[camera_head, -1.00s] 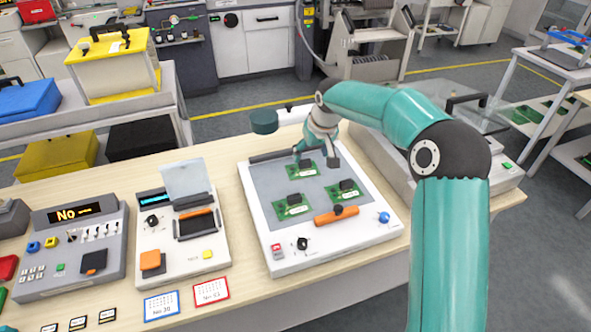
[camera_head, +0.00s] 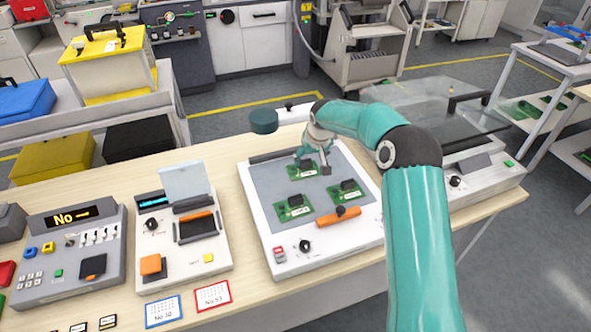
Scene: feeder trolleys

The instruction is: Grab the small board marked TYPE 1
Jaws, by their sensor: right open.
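Three small green boards with black parts lie on the grey bed of a white tray-like fixture (camera_head: 268,244). One board is at the back (camera_head: 299,172), one at the front left (camera_head: 294,209) and one at the right (camera_head: 334,197). Their markings are too small to read, so I cannot tell which is TYPE 1. My right gripper (camera_head: 313,163) is open, pointing down over the back board, and partly covers it. Whether it touches the board I cannot tell. No board is visibly held. My left gripper is not in view.
An orange handle (camera_head: 338,216) sits at the fixture's front. A device with a raised clear lid (camera_head: 184,180) and a grey panel showing "No" (camera_head: 72,262) stand to the left. A machine with a clear cover (camera_head: 430,100) is at the right, behind my arm.

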